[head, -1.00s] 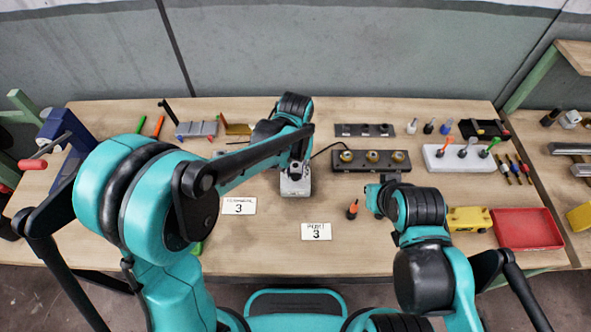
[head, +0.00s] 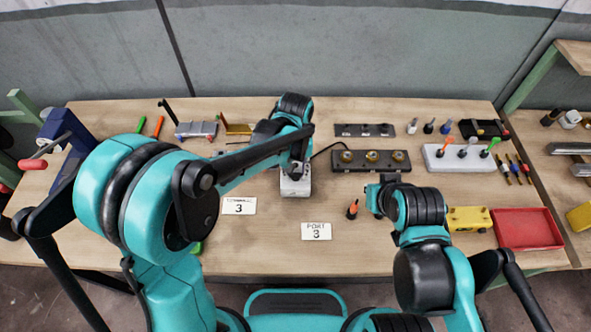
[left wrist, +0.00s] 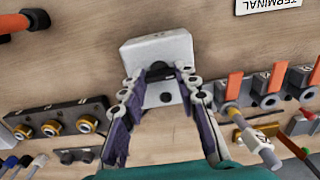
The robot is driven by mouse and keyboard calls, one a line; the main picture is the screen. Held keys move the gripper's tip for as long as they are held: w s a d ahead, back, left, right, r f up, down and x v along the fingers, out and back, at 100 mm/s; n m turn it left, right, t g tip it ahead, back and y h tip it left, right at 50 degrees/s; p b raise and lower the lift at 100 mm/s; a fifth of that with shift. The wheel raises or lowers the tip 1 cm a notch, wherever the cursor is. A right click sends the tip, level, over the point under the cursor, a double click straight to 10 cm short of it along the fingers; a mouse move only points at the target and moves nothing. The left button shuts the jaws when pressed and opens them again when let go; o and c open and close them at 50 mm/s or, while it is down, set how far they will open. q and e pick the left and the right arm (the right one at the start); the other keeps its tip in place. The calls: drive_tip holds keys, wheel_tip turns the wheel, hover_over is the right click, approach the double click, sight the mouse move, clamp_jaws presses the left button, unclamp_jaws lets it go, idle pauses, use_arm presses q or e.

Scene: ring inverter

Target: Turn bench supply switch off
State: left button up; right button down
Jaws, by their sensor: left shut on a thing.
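The bench supply is a small white box (head: 296,188) on the bench, below my left gripper in the head view. It also shows at the top middle of the left wrist view (left wrist: 150,47), with a dark switch (left wrist: 158,70) on its face. My left gripper (left wrist: 160,80) has its two fingertips at the switch, one on each side, and is shut on it. In the head view the left arm hides most of this contact, and the switch's position cannot be read. My right gripper (head: 376,196) is right of the box; its fingers are not clear.
A dark block with brass ports (head: 371,161) stands right of the box, with a black cable between. Two white cards marked 3 (head: 316,231) lie in front. A red tray (head: 528,229) and yellow block (head: 468,219) are at right.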

sight(295, 174)
use_arm(q)
drive_tip(key=o, duration=1.2)
drive_tip(key=shift+c, duration=0.2)
wheel_tip(295, 174, up, 12)
drive_tip(key=s+a+f+t+b, duration=0.1)
drive_tip(key=s+a+t, duration=0.2)
drive_tip(key=s+a, duration=0.3)
drive_tip(key=s+a+f+t, duration=0.2)
drive_tip(key=s+a+t, duration=0.2)
drive_tip(key=a, duration=0.7)
drive_tip(key=shift+s+a+b, duration=0.35)
drive_tip(key=shift+s+b, duration=0.05)
drive_tip(key=shift+s, duration=0.65)
